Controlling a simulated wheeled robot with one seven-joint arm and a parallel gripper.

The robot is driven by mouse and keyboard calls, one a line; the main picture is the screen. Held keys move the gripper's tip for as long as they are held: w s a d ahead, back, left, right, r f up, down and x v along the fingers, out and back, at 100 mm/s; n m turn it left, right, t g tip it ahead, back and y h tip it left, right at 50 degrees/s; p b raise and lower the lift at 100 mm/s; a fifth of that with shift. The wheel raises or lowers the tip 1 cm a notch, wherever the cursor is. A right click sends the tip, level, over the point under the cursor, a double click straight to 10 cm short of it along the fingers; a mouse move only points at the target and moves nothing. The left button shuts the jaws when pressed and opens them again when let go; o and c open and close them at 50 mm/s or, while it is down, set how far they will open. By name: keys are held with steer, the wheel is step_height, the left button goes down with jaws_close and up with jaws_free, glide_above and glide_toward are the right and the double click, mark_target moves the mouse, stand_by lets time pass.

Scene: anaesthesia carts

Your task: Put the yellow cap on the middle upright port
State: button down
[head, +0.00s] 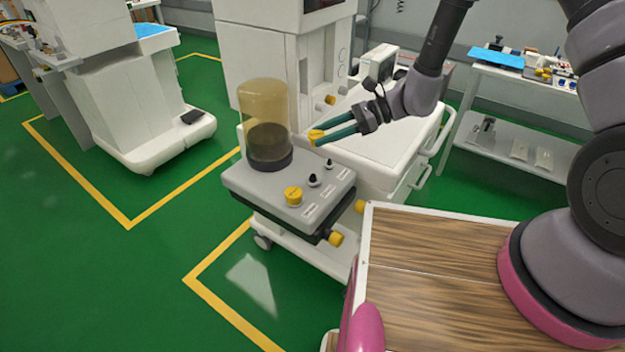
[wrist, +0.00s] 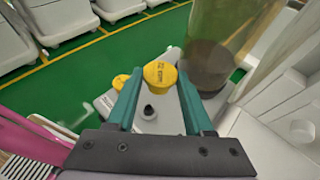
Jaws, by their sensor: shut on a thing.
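My gripper (head: 322,138) has teal fingers and is shut on a yellow cap (head: 315,136). In the wrist view the yellow cap (wrist: 160,73) sits between the fingertips (wrist: 158,84), its marked top showing. A grey block (head: 258,186) bears a row of three upright ports. The near one wears a yellow cap (head: 293,195). The middle upright port (head: 313,181) is bare, with a black tip. The far port (head: 329,165) is also bare. The held cap is above the block, apart from the ports. One bare port (wrist: 149,110) shows between the fingers; I cannot tell which.
An amber-tinted clear cylinder (head: 264,115) stands on the block, close left of my gripper. A white cart top (head: 375,150) lies behind. Green floor (head: 110,250) is free at the left.

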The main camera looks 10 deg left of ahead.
mark_target(320, 179)
steer(key=shift+n+g, duration=0.5)
steer(key=f, duration=0.2)
steer(key=s+f, duration=0.1)
steer(key=f, duration=0.2)
steer(key=shift+s+a+f, duration=0.35)
steer(key=shift+a+f, duration=0.05)
steer(key=shift+f, duration=2.35)
steer(key=shift+c, duration=1.4)
jaws_free()
steer(key=v, duration=1.2)
steer(key=shift+r, duration=0.15)
